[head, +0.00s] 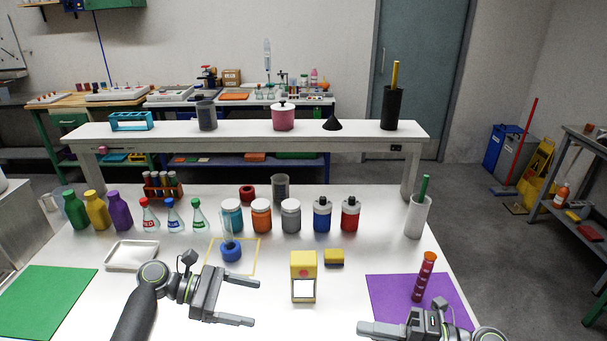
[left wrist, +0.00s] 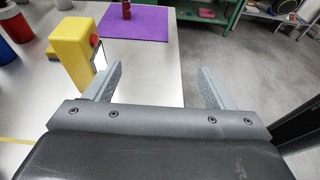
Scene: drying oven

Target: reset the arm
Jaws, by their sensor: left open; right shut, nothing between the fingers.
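My left gripper (head: 254,302) is open and empty over the front middle of the white table (head: 335,235). Its fingers point right, toward a yellow device (head: 303,277) with a red button and a white face, with a gap between them. In the left wrist view my open fingers (left wrist: 158,88) have nothing between them, and the yellow device (left wrist: 75,50) stands to the left of them. My right gripper (head: 362,328) is shut and empty at the front edge, low and left of the purple mat's (head: 388,292) middle. Its lower part is cut off by the picture edge.
A blue-based holder (head: 231,252), white tray (head: 132,255) and green mat (head: 40,300) lie left. Jars, flasks and bottles line the back. A yellow block (head: 334,257) sits behind the device.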

